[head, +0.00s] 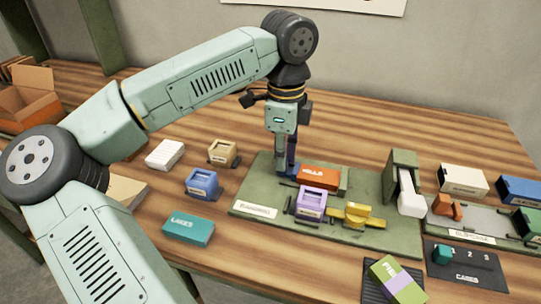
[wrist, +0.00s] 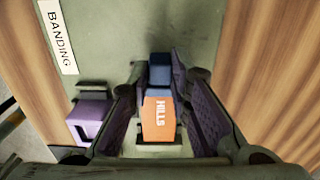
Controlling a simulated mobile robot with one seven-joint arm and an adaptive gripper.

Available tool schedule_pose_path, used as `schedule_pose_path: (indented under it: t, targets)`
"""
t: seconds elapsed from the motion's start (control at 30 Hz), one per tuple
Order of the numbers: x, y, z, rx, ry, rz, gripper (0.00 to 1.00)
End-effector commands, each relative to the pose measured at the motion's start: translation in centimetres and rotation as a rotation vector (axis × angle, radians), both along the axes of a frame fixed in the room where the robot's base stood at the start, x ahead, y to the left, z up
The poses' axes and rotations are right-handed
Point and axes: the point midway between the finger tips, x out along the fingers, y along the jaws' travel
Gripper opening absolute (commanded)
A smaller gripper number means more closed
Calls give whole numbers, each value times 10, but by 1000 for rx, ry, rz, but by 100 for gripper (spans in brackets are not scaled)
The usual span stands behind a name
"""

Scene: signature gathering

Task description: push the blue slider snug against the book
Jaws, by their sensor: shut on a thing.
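The orange book marked HILLS (head: 318,176) lies on the green board (head: 262,180). It also shows in the wrist view (wrist: 159,118), below the blue slider. The blue slider (wrist: 160,73) sits between my fingertips, at the end of the book. In the head view only parts of the slider (head: 291,153) show behind my gripper. My gripper (head: 283,172) points down at the board and is shut on the slider. In the wrist view my gripper (wrist: 157,75) has one finger on each side of it. I cannot tell whether slider and book touch.
A purple block (head: 311,203) and a yellow piece (head: 357,215) stand on the board near the book. A green upright with a white lever (head: 410,193) stands to the right. Loose blue (head: 203,183), tan (head: 223,153), white (head: 165,154) and teal (head: 188,230) blocks lie left.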

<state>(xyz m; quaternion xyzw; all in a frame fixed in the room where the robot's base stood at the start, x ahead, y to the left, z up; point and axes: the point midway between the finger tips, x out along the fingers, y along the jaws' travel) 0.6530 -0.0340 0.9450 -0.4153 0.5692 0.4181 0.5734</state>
Motion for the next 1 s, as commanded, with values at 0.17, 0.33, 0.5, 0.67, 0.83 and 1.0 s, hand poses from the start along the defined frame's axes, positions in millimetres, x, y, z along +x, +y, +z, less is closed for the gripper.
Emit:
schedule_pose_path:
  t: [0.17,0.33,0.5,0.67,0.83,1.0]
  targets:
    - [-2,-5,0,-11,4,-6,0]
    - [-2,-5,0,-11,4,-6,26]
    - [-1,-4,0,-10,3,-5,37]
    - [-1,-3,0,-9,3,-4,38]
    - [-1,-3,2,-8,2,-4,38]
    - [0,-3,20,-7,-1,-2,38]
